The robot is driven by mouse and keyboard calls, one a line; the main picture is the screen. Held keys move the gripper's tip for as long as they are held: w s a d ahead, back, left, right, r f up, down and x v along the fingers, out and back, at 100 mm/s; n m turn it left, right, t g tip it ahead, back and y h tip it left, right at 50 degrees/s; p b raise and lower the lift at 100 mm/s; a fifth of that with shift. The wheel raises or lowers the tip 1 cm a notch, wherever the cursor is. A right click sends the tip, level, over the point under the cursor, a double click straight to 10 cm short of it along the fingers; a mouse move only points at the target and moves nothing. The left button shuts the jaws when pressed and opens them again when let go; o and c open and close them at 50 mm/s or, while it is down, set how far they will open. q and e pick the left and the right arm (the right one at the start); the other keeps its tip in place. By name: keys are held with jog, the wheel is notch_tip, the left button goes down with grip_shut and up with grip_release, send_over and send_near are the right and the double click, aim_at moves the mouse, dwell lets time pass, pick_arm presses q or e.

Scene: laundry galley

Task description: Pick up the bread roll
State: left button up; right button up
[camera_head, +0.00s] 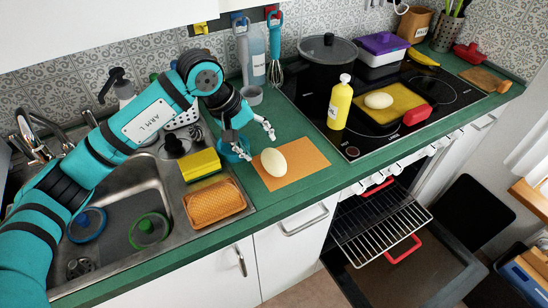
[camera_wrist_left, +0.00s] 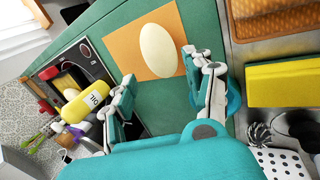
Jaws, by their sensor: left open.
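A pale, smooth oval bread roll (camera_head: 273,162) lies on an orange square mat (camera_head: 309,160) on the green counter, right of the sink. It also shows in the left wrist view (camera_wrist_left: 158,50). In the left wrist view, the roll appears beyond and between the fingertips (camera_wrist_left: 158,66). My right gripper is not in view.
A yellow oil bottle (camera_head: 340,103) stands right of the mat. A teal cup-like thing (camera_head: 234,150) is close to my left gripper. The sink (camera_head: 120,215) holds several items, with an orange tray (camera_head: 214,202) at its edge. The oven door (camera_head: 405,270) is open below.

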aim_at(269, 155)
pick_arm(q)
jog(key=x, duration=0.3)
jog(key=shift+d+f+p, duration=0.1)
jog(key=shift+p, duration=0.2)
jog(key=shift+w+d+f+p, duration=0.15)
jog(key=shift+d+f+p, duration=0.05)
jog(key=shift+f+p, duration=0.25)
jog(key=x, duration=0.1)
jog(key=p+x, duration=0.1)
jog(key=x, duration=0.1)
jog(key=shift+w+f, duration=0.3)
jog(key=shift+w+d+f, duration=0.1)
jog(key=shift+d+f, duration=0.05)
jog(key=shift+f, duration=0.2)
jog(key=shift+c, duration=0.3)
jog(key=c, duration=0.7)
jog(key=shift+r, duration=0.15)
